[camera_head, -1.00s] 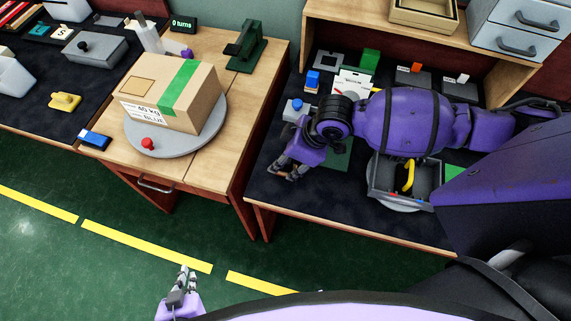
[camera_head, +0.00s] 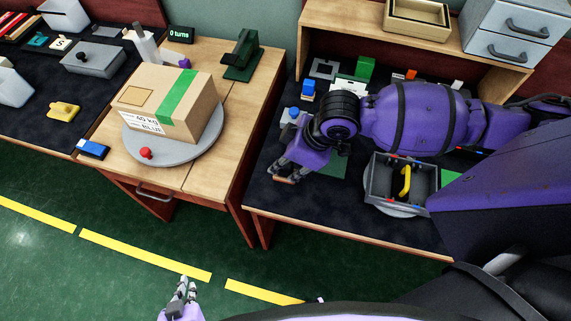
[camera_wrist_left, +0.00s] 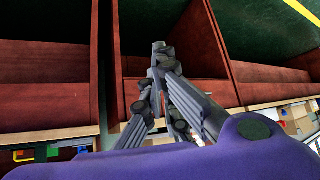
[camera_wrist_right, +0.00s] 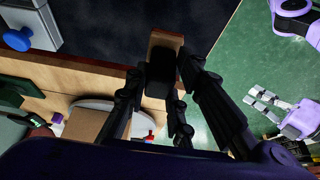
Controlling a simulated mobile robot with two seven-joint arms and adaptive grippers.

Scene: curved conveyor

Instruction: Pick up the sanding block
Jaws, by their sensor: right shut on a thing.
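The sanding block (camera_wrist_right: 165,62) shows in the right wrist view as a small block with a brown edge and a dark body. My right gripper (camera_wrist_right: 164,82) is shut on it, with fingers on both sides. My left gripper (camera_head: 184,286) is low over the green floor, away from the block. Its fingers (camera_wrist_left: 160,58) look empty, but how far apart they are is unclear.
A grey bin with a yellow thing (camera_head: 376,181) stands right of the right gripper. A grey box with a blue knob (camera_head: 291,114) is behind it. A carton (camera_head: 140,92) sits on a round turntable (camera_head: 190,157) to the left. Green floor (camera_head: 115,265) lies in front.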

